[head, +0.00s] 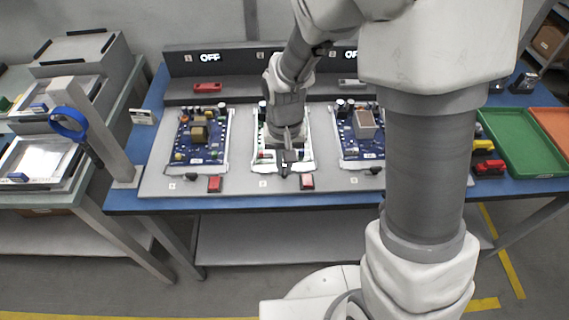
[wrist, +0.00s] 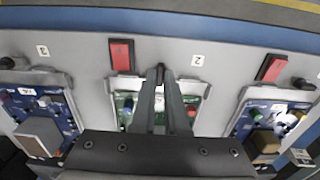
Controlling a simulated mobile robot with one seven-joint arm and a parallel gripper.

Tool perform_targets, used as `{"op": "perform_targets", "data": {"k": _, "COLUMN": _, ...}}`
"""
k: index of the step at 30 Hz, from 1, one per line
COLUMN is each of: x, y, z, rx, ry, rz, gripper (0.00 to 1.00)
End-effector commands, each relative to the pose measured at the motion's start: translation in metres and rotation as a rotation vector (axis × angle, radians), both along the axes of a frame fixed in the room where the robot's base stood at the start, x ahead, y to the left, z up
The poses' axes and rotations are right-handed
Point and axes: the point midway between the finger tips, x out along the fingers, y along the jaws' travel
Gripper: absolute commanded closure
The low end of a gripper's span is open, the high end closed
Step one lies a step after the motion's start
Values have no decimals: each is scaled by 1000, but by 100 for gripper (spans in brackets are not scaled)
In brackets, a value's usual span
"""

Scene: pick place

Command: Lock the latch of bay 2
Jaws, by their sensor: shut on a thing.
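Bay 2 is the middle bay, marked by a small "2" label (head: 262,184), and holds a green circuit board (wrist: 190,103). My gripper (head: 288,163) reaches down over the front edge of this board. In the wrist view my gripper (wrist: 160,82) has its fingers close together on the small dark latch of bay 2 (wrist: 160,68). The fingers hide most of the latch, so its exact angle cannot be told. A red block (wrist: 122,55) sits beside the latch; it also shows in the head view (head: 307,181).
A blue board (head: 200,137) sits in bay 1 and another (head: 362,130) in bay 3, each with a dark latch in front. A grey post with a blue ring (head: 68,122) stands left. A green tray (head: 510,140) lies right. A panel (head: 230,58) with "OFF" displays stands behind.

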Motion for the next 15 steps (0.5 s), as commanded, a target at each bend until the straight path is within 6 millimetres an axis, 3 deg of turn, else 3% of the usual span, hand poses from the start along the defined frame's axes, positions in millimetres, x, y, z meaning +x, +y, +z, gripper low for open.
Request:
{"op": "perform_targets", "data": {"k": 2, "x": 0, "y": 0, "z": 0, "rx": 1, "ry": -1, "rz": -2, "gripper": 100}}
{"op": "perform_targets", "data": {"k": 3, "x": 0, "y": 0, "z": 0, "rx": 1, "ry": -1, "rz": -2, "gripper": 87}}
{"op": "perform_targets", "data": {"k": 8, "x": 0, "y": 0, "z": 0, "rx": 1, "ry": -1, "rz": -2, "gripper": 59}}
{"op": "perform_targets", "data": {"k": 15, "x": 0, "y": 0, "z": 0, "rx": 0, "ry": 0, "rz": 0, "gripper": 59}}
